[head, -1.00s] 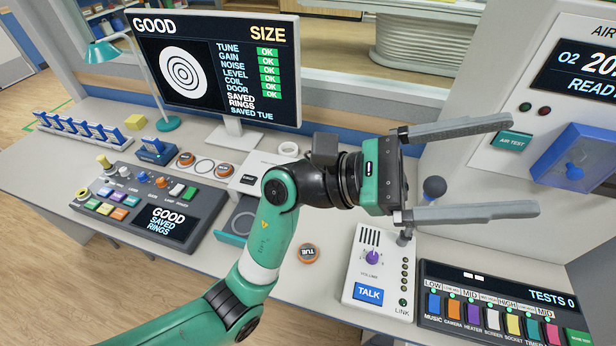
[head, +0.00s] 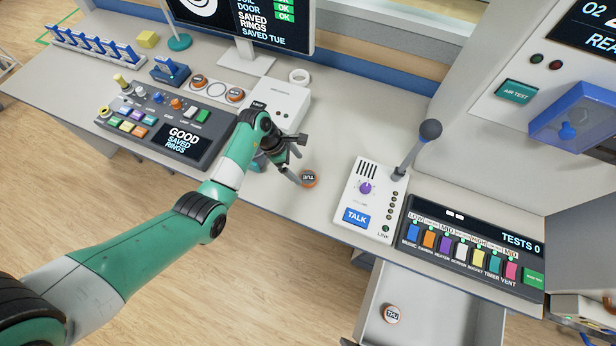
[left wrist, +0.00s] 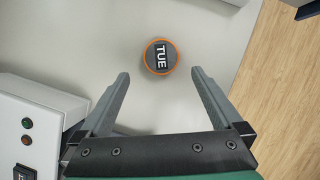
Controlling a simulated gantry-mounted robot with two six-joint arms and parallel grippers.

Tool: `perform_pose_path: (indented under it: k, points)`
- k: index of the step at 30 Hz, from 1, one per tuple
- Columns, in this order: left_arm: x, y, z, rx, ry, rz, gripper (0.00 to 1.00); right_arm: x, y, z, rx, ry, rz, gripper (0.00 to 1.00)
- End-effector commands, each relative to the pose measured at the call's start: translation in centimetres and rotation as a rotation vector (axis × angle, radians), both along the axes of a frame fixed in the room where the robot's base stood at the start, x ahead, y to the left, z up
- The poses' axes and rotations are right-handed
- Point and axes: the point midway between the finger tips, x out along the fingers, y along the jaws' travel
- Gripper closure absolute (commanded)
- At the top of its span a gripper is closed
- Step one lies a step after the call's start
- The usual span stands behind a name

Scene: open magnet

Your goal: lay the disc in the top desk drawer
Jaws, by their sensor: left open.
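A dark disc with an orange rim and the label TUE (head: 309,178) lies flat on the desk, right of the white box. My left gripper (head: 297,176) is low over the desk beside it. In the left wrist view the left gripper (left wrist: 161,76) is open, and the TUE disc (left wrist: 160,57) lies just beyond and between the fingertips, apparently untouched. An open desk drawer (head: 450,310) shows at the lower right, with a similar disc labelled THU (head: 391,313) inside. My right gripper is not in view.
A talk box (head: 368,200) with a ball-topped lever and a button panel (head: 470,250) stand right of the disc. The white box (head: 278,102) is behind my gripper. Two more orange-rimmed discs (head: 199,82) sit farther back. The desk around the TUE disc is clear.

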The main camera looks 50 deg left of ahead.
Motion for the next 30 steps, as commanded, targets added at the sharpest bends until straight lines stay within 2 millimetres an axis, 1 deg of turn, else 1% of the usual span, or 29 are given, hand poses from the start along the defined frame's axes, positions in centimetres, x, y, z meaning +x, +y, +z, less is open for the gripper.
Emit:
perform_pose_path:
  k: [1,2,7,9,15,17,19,25,26,30]
  points:
    - [0.2,-0.2,-1.2,0.000,0.000,-0.001,0.00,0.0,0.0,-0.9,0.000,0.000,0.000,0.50]
    - [0.4,-0.3,-1.4,0.001,-0.001,-0.001,0.00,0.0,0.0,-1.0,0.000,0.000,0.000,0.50]
    - [0.6,-0.5,-1.7,0.001,-0.002,0.000,0.00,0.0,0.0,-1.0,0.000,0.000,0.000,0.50]
    - [0.7,-0.7,-2.1,0.001,-0.002,0.000,0.00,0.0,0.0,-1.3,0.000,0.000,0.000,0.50]
    - [1.5,-1.9,-5.5,0.000,0.000,-0.001,0.00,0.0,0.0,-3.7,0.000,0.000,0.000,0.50]
    - [1.7,-2.1,-6.2,0.000,0.000,-0.001,0.00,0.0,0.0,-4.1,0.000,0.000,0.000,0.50]
    - [1.9,-2.3,-6.5,0.001,-0.002,0.000,0.00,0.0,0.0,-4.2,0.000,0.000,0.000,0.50]
    - [1.9,-2.3,-6.3,0.002,-0.003,0.000,0.00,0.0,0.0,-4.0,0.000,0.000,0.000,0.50]
    - [1.9,-2.3,-6.3,0.002,-0.003,0.000,0.02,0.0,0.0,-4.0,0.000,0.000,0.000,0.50]
    - [1.9,-2.3,-6.3,0.002,-0.003,0.000,0.27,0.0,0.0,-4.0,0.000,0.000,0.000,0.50]
